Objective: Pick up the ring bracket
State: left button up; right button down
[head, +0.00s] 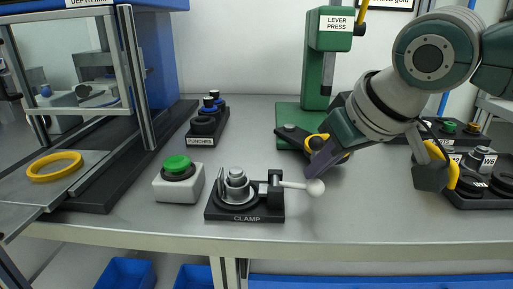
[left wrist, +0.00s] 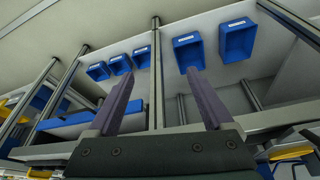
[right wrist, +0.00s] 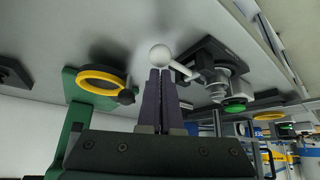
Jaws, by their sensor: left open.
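No label names the ring bracket, so I cannot tell for sure which part it is. A silver stepped part (head: 236,183) sits in the black clamp (head: 245,214); the clamp's lever ends in a white ball (head: 315,187). My right gripper (head: 314,174) points down just above and behind that ball. In the right wrist view its fingers (right wrist: 161,80) are together, with the white ball (right wrist: 160,55) just beyond their tips. A yellow ring (head: 54,166) lies on the metal shelf at left. My left gripper (left wrist: 168,90) is open and empty; it shows only in its wrist view.
A green-topped button box (head: 178,183) stands left of the clamp, the punches (head: 207,118) behind it. The green lever press (head: 328,60) stands at the back; another yellow ring (right wrist: 102,82) shows at its base. Black fixtures stand at right. The front bench between is clear. Blue bins (left wrist: 238,40) hang below.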

pick_arm(q)
jog(key=shift+o, duration=0.7)
jog(key=w+d+m, duration=0.1)
jog(key=w+d, duration=0.1)
jog(key=w, duration=0.4)
jog(key=shift+w+d+r+h, duration=0.15)
jog(key=shift+d+r+h, duration=0.15)
jog(key=shift+r+h, duration=0.1)
jog(key=m+h, duration=0.1)
jog(key=m, duration=0.4)
send_near(229, 170)
jog(key=x, duration=0.5)
jog(key=shift+w+d+f, duration=0.15)
jog(key=shift+d, duration=0.05)
jog(key=x, duration=0.3)
jog(key=shift+a+f, duration=0.2)
jog(key=shift+f, duration=0.1)
jog(key=shift+x, duration=0.85)
jog(key=shift+d, duration=0.1)
jog(key=shift+c, duration=0.2)
grip_shut()
